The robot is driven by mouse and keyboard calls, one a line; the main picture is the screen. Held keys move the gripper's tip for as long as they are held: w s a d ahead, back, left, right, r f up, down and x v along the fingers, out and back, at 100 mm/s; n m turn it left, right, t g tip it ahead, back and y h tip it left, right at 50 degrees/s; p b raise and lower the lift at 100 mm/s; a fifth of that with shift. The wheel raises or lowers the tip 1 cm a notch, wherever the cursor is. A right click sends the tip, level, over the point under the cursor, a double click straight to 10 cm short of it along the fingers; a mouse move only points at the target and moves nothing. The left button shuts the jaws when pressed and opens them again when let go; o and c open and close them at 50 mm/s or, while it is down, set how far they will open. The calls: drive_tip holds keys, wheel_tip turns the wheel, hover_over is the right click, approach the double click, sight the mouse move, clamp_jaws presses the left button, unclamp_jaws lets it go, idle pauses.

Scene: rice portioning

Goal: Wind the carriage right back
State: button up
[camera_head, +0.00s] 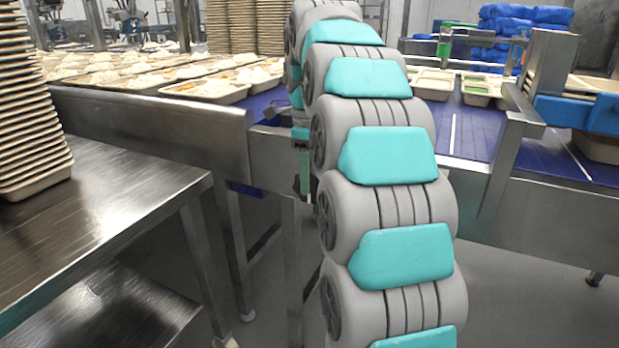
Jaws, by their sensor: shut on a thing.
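My arm rises through the middle of the view and bends over at the top. Its end comes down beside the near edge of the conveyor. My gripper (301,138) shows only in part at the left side of the arm; the rest is hidden behind the links. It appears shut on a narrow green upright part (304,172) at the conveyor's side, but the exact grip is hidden. I cannot clearly make out a carriage; a steel frame with a blue block (578,112) stands over the belt at the right.
A steel table (110,205) with a tall stack of trays (28,110) stands at the left. Filled rice trays (215,90) crowd the far left. The blue belt (475,130) carries trays at right. Blue bags (525,30) are behind. Grey floor shows below.

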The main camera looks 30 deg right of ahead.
sight(314, 170)
clamp_jaws()
drive_tip(key=shift+s+f+t+y+b, duration=0.1)
drive_tip(key=shift+t+y+b, duration=0.2)
drive_tip(key=shift+t+b, duration=0.15)
drive_tip(key=shift+s+d+t+y+b, duration=0.15)
drive_tip(key=shift+t+y+b, duration=0.25)
drive_tip(key=shift+t+y, duration=0.4)
drive_tip(key=o, duration=0.6)
unclamp_jaws()
drive_tip(key=shift+r, duration=0.2)
drive_tip(key=shift+v, duration=3.85)
